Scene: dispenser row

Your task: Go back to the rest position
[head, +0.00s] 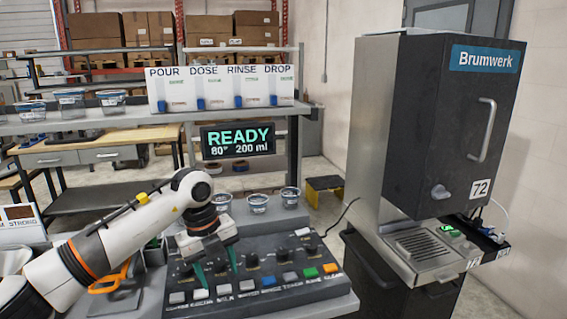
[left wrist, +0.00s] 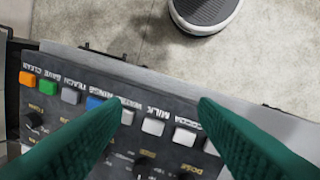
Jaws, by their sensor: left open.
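My left gripper (head: 217,268) is open, with two green fingers pointing down over the left part of the dark control panel (head: 268,291). It holds nothing that I can see. In the left wrist view the green fingertips of the gripper (left wrist: 160,104) are spread wide above the button row of the panel (left wrist: 66,126). Whether a fingertip touches the panel cannot be told. The white button labelled MILK (left wrist: 153,127) shows between the fingers. My right gripper is in neither view.
A display (head: 238,140) reads READY, 80° and 200 ml. Several small cups (head: 257,203) stand behind the panel. A tall Brumwerk machine (head: 428,135) stands at the right. A shelf (head: 135,120) with containers crosses behind. An orange-handled thing (head: 108,282) lies near my left arm.

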